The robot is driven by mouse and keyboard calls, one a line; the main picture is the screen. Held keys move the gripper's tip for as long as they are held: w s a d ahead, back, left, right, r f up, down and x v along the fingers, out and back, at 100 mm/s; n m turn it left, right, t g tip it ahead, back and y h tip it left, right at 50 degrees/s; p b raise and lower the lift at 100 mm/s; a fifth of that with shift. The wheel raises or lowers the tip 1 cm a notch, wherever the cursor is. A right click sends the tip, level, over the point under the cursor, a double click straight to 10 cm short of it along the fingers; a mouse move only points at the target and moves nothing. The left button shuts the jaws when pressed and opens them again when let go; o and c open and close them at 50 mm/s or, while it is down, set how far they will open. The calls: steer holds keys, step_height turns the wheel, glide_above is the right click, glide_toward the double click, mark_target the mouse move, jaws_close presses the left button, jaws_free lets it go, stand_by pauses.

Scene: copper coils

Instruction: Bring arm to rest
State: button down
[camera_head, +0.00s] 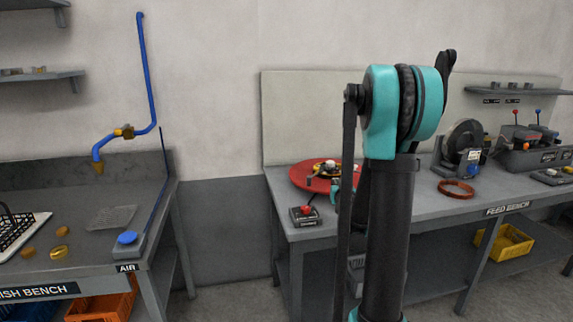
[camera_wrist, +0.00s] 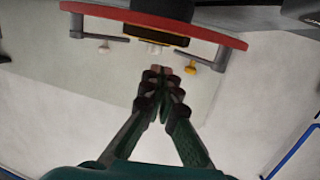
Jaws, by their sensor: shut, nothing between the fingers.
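My gripper (camera_wrist: 161,72) shows in the wrist view with its fingers together and nothing between them. Its fingertips point toward the red round plate (camera_wrist: 225,36) at the top of that view; I cannot tell the gap between them. In the head view my raised teal and black arm stands in front of the feed bench (camera_head: 430,206). It hides part of the bench top and most of the gripper there. The red round plate (camera_head: 303,175) lies on the left end of that bench, with small white and yellow parts on it.
A button box (camera_head: 304,215) sits at the feed bench's front left corner. A copper ring (camera_head: 456,189) and a dark spool machine (camera_head: 463,150) are right of my arm. The left bench (camera_head: 82,222) has a blue pipe (camera_head: 147,75) above it. A floor gap separates the benches.

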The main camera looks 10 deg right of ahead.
steer(key=s+a+f+g+y, duration=0.1)
steer(key=s+a+g, duration=0.1)
steer(key=s+a, duration=0.1)
steer(key=s+a+f+n+g+y, duration=0.1)
steer(key=s+a+f+g, duration=0.1)
steer(key=s+a, duration=0.2)
steer(key=s+a+f+n+g, duration=0.1)
steer(key=s+a+g, duration=0.1)
steer(key=s+a, duration=0.2)
steer(key=shift+s+f+y, duration=0.2)
steer(key=shift+s+y, duration=0.2)
steer(key=shift+s, duration=0.6)
steer(key=s+f+g, duration=0.3)
steer(key=s+f, duration=0.2)
steer(key=s, duration=0.6)
steer(key=s+f+g+h, duration=0.1)
steer(key=s+f+g, duration=0.2)
steer(key=s, duration=0.8)
step_height(320, 180, down, 2)
steer(key=shift+f+m, duration=0.15)
steer(key=shift+m, duration=0.15)
steer(key=shift+s, duration=0.1)
